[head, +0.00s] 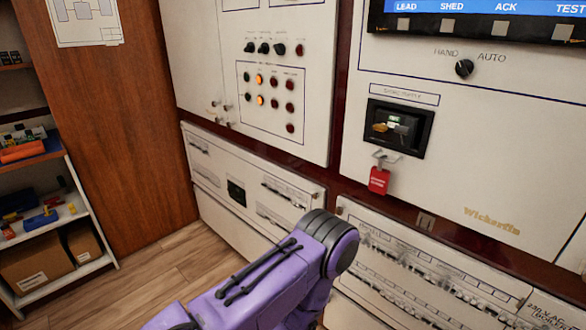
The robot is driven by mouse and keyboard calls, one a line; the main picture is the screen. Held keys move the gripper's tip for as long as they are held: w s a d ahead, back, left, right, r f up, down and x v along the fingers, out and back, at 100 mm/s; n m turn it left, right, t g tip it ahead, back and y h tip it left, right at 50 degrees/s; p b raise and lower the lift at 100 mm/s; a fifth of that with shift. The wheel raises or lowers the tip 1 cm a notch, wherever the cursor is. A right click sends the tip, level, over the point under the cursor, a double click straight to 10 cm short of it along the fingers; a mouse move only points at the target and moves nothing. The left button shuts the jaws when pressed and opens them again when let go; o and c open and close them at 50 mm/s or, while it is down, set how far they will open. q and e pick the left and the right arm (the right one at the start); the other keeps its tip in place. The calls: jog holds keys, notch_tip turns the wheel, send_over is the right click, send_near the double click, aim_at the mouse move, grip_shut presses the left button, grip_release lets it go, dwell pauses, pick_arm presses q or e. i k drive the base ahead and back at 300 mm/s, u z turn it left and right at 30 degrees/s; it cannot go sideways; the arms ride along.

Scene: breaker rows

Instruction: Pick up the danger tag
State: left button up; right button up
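The danger tag (379,181) is a small red tag with pale lettering too small to read. It hangs from a thin metal shackle or hook (384,159) just below the black-framed breaker recess (425,132) on the right-hand white cabinet. Inside the recess is a brass-coloured handle or lock part (382,127). Nothing of mine touches the tag. A purple arm link of mine rises from the bottom middle, below and left of the tag. Neither of my grippers shows in the head view, so their state is hidden.
White cabinet panels (255,60) with knobs and lamps line the wall. Lower breaker rows (440,275) run along the lower right. A shelf (85,222) with tools and cardboard boxes (38,272) stands at left. The space before the tag looks clear.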

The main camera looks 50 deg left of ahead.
aim_at(379, 178)
jog(key=u, duration=1.35)
jog(key=k, duration=0.6)
jog(key=u, duration=1.1)
jog(key=i, duration=0.9)
jog(key=z, duration=0.6)
jog(key=i, duration=0.65)
jog(key=z, duration=0.7)
